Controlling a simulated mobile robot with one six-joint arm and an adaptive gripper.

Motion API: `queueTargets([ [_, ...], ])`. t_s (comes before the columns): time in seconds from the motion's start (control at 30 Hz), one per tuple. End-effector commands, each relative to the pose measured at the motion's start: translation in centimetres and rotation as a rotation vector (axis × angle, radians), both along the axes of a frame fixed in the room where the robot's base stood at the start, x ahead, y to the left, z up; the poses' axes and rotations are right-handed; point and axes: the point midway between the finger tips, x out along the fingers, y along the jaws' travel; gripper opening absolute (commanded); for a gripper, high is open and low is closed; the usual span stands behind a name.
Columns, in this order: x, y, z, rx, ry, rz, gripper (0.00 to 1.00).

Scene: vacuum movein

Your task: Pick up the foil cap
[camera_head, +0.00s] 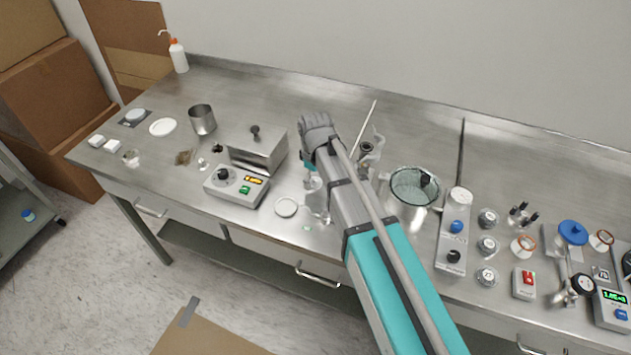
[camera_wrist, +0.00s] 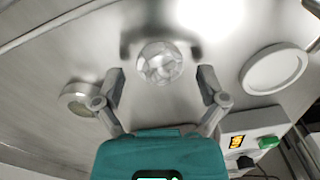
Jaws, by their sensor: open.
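The foil cap (camera_wrist: 160,63) is a round, crinkled silvery piece at the upper middle of the wrist view. My gripper (camera_wrist: 161,73) is open, with one finger on each side of the cap in that picture. The fingers look apart from it, and the height gap is hard to judge. In the head view my gripper (camera_head: 312,181) is mostly hidden by my own arm, over the bench just right of a control box. A pale glassy shape under it is partly covered, so I cannot make out the cap clearly there.
A white disc (camera_head: 286,207) lies left of my gripper and shows in the wrist view (camera_wrist: 273,70). The control box (camera_head: 237,187) and metal block (camera_head: 258,148) stand further left.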

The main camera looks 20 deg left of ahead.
Motion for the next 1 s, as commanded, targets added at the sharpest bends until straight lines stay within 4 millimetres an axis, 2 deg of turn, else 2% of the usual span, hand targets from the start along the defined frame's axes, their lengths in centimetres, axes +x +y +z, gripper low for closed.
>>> queueTargets([
  [0.03,-0.01,0.0,0.0,0.0,0.0,0.0,0.7],
  [0.2,-0.02,0.02,0.0,0.0,0.0,0.0,0.39],
  [0.33,-0.02,0.02,-0.01,0.0,0.0,0.0,0.27],
  [0.6,-0.04,0.01,-0.06,0.0,0.0,0.001,0.17],
  [1.0,-0.04,0.03,-0.1,-0.001,0.0,0.001,0.13],
])
